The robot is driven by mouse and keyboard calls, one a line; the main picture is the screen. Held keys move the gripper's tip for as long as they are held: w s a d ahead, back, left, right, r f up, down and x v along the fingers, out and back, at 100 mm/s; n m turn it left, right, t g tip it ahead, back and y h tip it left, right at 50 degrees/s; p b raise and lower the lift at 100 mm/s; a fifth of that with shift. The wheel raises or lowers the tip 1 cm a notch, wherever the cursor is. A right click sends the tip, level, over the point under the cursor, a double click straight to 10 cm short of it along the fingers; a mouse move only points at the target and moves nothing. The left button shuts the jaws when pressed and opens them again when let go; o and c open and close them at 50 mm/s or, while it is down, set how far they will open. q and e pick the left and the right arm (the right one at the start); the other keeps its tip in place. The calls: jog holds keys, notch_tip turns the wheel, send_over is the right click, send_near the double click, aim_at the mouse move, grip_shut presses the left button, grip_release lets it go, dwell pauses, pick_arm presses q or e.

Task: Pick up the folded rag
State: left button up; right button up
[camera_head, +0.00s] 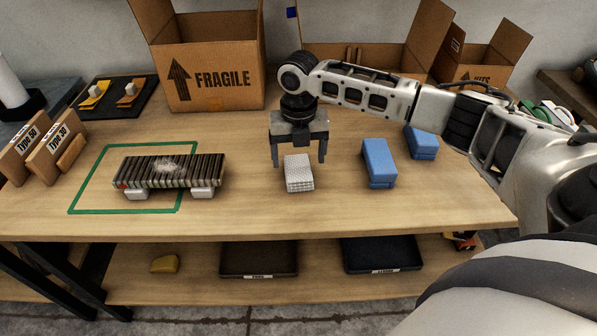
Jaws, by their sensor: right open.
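The folded rag (299,175) is a small white, finely patterned block lying on the wooden table, near the middle. My right gripper (299,163) points down above and just behind it. Its two fingers are spread apart to either side of the rag's far end. The gripper is open and holds nothing that I can see. Whether a finger touches the rag cannot be told. My left gripper is not in view.
Blue folded blocks (379,163) lie right of the rag. A ribbed dark part (170,171) sits left, partly over a green taped outline (84,193). Cardboard boxes (215,62) stand at the back. Dark trays (259,260) lie on the lower shelf. The table between rag and ribbed part is clear.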

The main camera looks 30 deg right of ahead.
aim_at(299, 167)
notch_tip(299, 167, down, 4)
jog(key=shift+s+r, duration=0.1)
jog(key=c, duration=1.1)
jog(key=shift+o, duration=0.2)
